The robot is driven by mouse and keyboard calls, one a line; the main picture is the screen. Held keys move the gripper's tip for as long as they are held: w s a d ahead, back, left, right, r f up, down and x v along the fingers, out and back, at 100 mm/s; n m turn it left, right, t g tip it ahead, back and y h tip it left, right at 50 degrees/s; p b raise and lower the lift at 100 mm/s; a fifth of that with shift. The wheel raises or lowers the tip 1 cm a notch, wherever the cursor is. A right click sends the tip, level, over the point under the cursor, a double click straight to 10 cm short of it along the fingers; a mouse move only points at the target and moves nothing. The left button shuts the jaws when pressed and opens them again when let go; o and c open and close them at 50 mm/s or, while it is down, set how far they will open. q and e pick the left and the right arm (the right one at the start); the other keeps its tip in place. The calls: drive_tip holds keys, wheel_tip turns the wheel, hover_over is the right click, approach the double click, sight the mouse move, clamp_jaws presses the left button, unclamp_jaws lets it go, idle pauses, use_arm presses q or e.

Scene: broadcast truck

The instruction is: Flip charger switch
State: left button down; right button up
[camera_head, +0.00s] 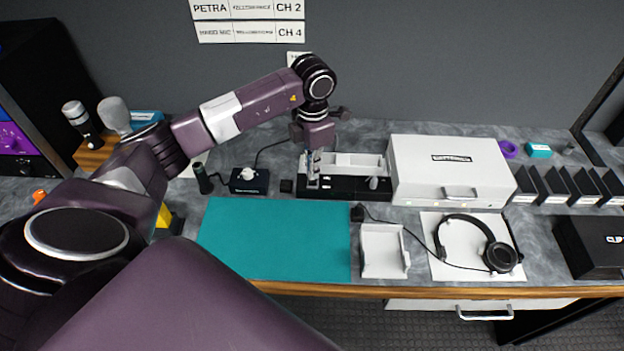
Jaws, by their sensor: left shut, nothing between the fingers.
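A black and white dock (345,187), which looks like the charger, sits at the back of the counter against the white case. My left gripper (313,180) points down over the dock's left end, with its fingers shut and empty. The fingertips are at or just above the dock; I cannot tell whether they touch it. They hide part of that end, and I cannot make out a switch there. A small grey peg (373,183) stands at the dock's right end. My right gripper is not in view.
Left of the dock are a small black box with a white knob (247,175) and a dark upright cylinder (203,178). A white case (450,165) stands right of it. In front lie a bare teal mat (275,240), a white tray (385,265) and a headset (490,250).

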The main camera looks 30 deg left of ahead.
sight(313, 182)
use_arm(q)
drive_tip(key=shift+f+b, duration=0.95)
drive_tip(key=shift+f, duration=0.2)
idle(0.7)
drive_tip(key=shift+r, duration=0.1)
drive_tip(key=shift+r+p, duration=2.15)
drive_tip(key=shift+r, duration=1.3)
